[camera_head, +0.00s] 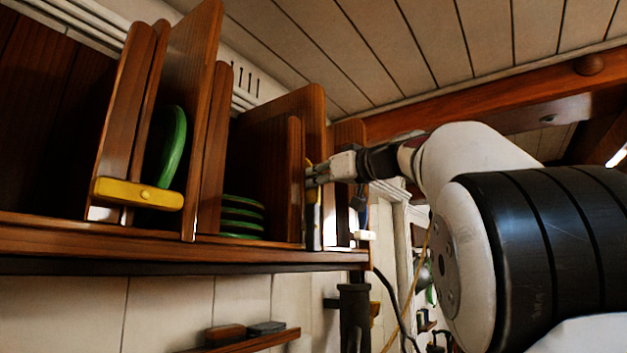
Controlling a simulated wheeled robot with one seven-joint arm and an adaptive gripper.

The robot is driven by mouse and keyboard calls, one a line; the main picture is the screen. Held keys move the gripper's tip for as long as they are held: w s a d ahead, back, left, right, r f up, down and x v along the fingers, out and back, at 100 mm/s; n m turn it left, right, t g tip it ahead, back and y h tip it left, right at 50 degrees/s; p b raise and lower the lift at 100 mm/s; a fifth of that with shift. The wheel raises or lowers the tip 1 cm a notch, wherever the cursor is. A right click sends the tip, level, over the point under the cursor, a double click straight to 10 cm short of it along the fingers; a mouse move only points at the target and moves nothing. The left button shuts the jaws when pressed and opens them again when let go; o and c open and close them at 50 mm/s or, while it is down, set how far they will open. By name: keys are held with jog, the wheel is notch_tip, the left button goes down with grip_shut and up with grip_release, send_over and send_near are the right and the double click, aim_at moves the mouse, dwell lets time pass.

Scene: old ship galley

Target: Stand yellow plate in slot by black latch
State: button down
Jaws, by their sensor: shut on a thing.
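My gripper (318,174) is at the right part of the wooden plate rack, in front of a slot right of the stacked green plates. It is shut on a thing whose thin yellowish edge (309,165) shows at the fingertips. This fits the yellow plate, but most of it is hidden by the divider and the fingers. Just below the fingers a dark narrow upright piece (313,226) shows at the slot front. It may be the black latch; I cannot tell for certain. I cannot tell how deep the plate sits in the slot.
A yellow latch (138,194) crosses the left slot, with a green plate (173,147) standing behind it. Several green plates (242,217) lie stacked in the middle bay. A white latch (364,235) is at the right end. Wooden dividers (295,180) stand close to my gripper. The ceiling is low above.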

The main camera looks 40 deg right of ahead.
jog(key=shift+w+a+f+b, duration=0.15)
jog(key=shift+f+b, duration=0.35)
jog(key=shift+b, duration=0.05)
dwell(0.4)
jog(key=c, duration=1.6)
grip_release()
jog(key=shift+c, duration=0.2)
jog(key=shift+a, duration=0.1)
jog(key=shift+o, duration=0.6)
jog(key=shift+s, duration=0.3)
jog(key=shift+s+d+b, duration=0.25)
jog(key=shift+s, duration=0.45)
jog(key=shift+s+d+b, duration=0.2)
jog(key=shift+s, duration=0.5)
